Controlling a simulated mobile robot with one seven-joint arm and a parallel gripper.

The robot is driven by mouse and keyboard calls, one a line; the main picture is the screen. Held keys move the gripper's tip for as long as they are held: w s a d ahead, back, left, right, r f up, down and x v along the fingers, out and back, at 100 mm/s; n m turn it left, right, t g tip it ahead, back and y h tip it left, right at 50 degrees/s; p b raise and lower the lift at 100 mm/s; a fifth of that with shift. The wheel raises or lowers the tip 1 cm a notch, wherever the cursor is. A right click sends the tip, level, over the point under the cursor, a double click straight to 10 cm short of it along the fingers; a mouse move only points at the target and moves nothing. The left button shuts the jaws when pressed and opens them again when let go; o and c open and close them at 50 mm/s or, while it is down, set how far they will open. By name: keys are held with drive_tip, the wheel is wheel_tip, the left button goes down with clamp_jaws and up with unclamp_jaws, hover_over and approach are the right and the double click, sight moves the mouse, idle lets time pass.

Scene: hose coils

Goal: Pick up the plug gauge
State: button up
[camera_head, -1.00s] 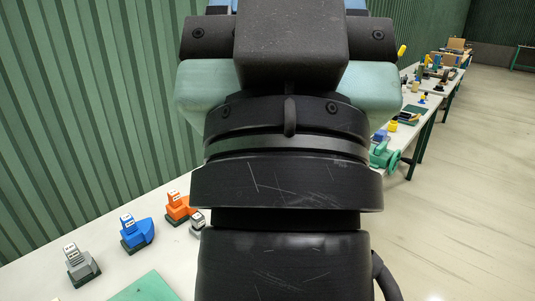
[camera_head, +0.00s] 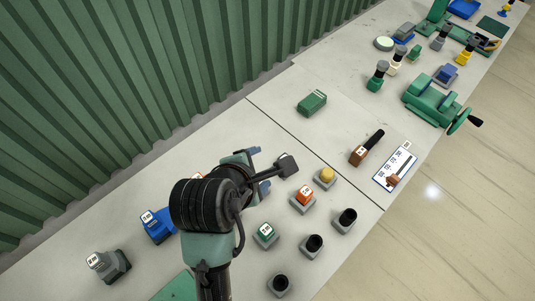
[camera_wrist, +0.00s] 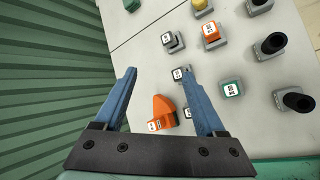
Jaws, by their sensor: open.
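No single item is clearly marked as the plug gauge. Several coloured, white-labelled pieces stand on the bench: a blue one (camera_head: 157,228), a grey one (camera_head: 108,264), a green one (camera_head: 265,233) and an orange-red one (camera_head: 304,197). My gripper (camera_head: 262,168) is open above the bench with nothing held. In the wrist view its blue fingers (camera_wrist: 158,70) are wide apart. An orange piece with a white label (camera_wrist: 163,112) shows between them, lower down and apart from them. My arm mostly hides that piece in the head view.
Black cylinders in grey bases (camera_head: 346,220) stand at the right front. A yellow-topped base (camera_head: 326,177), a black-handled brown tool (camera_head: 367,148) and a label card (camera_head: 396,167) lie farther right. A green box (camera_head: 312,103) sits behind. A green ribbed wall (camera_head: 120,90) borders the bench.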

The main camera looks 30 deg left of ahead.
drive_tip(key=s+d+f+n+g+h+p, duration=0.1)
drive_tip(key=s+f+n+g, duration=0.15)
drive_tip(key=s, duration=0.25)
drive_tip(key=s+d+f+n+g+h+p, duration=0.1)
drive_tip(key=s+d+f+n, duration=0.15)
drive_tip(key=s+n, duration=0.2)
hover_over(266, 230)
drive_tip(key=s, duration=0.2)
drive_tip(key=shift+m, duration=0.3)
drive_tip(key=f, duration=0.7)
drive_tip(key=shift+w+a+p, duration=0.1)
drive_tip(key=shift+a+p, duration=0.2)
drive_tip(key=shift+a, duration=0.1)
drive_tip(key=shift+p+x, duration=0.55)
drive_tip(key=shift+x, duration=2.5)
drive_tip(key=shift+s, duration=0.2)
clamp_jaws()
